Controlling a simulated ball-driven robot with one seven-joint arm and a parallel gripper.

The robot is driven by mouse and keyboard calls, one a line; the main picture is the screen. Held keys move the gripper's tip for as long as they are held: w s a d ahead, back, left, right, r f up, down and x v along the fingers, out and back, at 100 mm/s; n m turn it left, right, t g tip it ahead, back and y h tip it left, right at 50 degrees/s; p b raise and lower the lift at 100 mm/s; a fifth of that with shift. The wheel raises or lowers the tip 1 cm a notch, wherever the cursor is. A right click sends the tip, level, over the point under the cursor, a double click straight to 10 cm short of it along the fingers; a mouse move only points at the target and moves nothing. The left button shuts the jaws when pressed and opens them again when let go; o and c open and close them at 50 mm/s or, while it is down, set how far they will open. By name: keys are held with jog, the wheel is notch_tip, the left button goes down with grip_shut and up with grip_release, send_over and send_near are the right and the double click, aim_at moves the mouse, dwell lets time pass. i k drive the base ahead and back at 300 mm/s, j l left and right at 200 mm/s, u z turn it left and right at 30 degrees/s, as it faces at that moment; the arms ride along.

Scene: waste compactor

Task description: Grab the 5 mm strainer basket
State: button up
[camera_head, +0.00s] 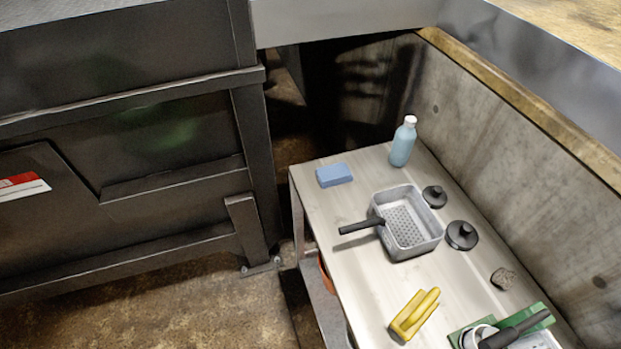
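A light grey rectangular basket (429,246) with a perforated bottom stands on the pale table, right of the picture's middle. Its black handle (361,225) points left. A second pale grey item (537,341) with a black handle (516,329) lies at the bottom right, among green parts and cut off by the picture edge. I cannot tell if it is also a strainer basket. No 5 mm marking is readable on either. My gripper is not in view.
A concrete wall (510,160) borders the right; a dark metal machine (120,140) stands left.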

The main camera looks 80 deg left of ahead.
aim_at(405, 223)
jog(key=l+u, duration=0.2)
jog(key=u, duration=0.2)
jog(key=l+u, duration=0.2)
jog(key=u, duration=0.2)
jog(key=l+u, duration=0.2)
jog(key=u, duration=0.2)
jog(key=l+u, duration=0.2)
jog(key=u, duration=0.15)
jog(key=i, duration=0.45)
